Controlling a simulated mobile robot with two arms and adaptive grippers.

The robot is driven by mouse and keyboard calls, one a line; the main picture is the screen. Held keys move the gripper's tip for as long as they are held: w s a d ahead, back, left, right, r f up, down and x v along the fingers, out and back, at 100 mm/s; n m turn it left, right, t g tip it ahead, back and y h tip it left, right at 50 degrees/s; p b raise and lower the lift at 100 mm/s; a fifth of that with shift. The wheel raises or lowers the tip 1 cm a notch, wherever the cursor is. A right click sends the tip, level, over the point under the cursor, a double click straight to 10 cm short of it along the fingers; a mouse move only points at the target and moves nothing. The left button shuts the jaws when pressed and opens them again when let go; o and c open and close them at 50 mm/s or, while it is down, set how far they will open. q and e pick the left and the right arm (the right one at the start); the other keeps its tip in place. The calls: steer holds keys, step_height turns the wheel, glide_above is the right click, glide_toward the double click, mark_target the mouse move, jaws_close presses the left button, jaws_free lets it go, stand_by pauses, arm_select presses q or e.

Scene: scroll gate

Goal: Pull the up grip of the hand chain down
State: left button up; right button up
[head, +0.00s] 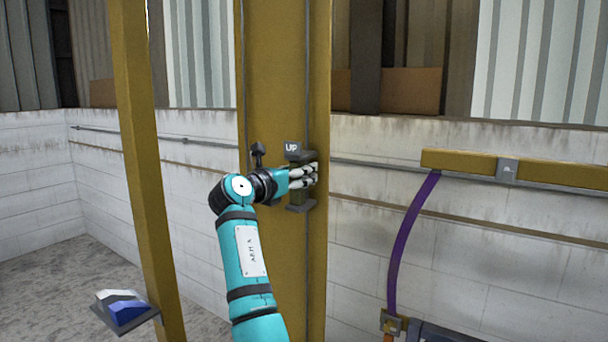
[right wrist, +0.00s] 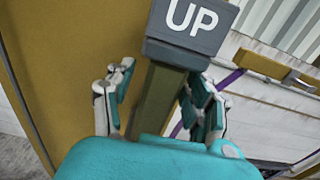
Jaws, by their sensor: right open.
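The up grip is an olive bar (right wrist: 157,105) under a dark grey block with a white "UP" label, which shows in the head view as well (head: 293,149). It hangs at a thin chain line in front of the yellow column. My right gripper (head: 308,177) is at the grip, its fingers level with the bar below the label. In the right wrist view the bar stands between the open fingers (right wrist: 158,85), with gaps seeming to show on both sides. The palm hides the bar's lower part there. My left gripper is not in view.
A second dark handle (head: 257,155) is left of the grip, partly behind my wrist. The wide yellow column (head: 285,60) stands behind both. A narrower yellow post (head: 150,170) stands left, with a blue and white thing (head: 125,308) near its foot. A purple strap (head: 408,240) hangs right.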

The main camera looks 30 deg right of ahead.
steer(key=shift+s+a+r, duration=0.1)
steer(key=shift+a+r, duration=0.05)
steer(key=shift+a, duration=0.1)
jaws_close()
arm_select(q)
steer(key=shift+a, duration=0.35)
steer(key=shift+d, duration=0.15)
arm_select(e)
steer(key=shift+d, duration=0.1)
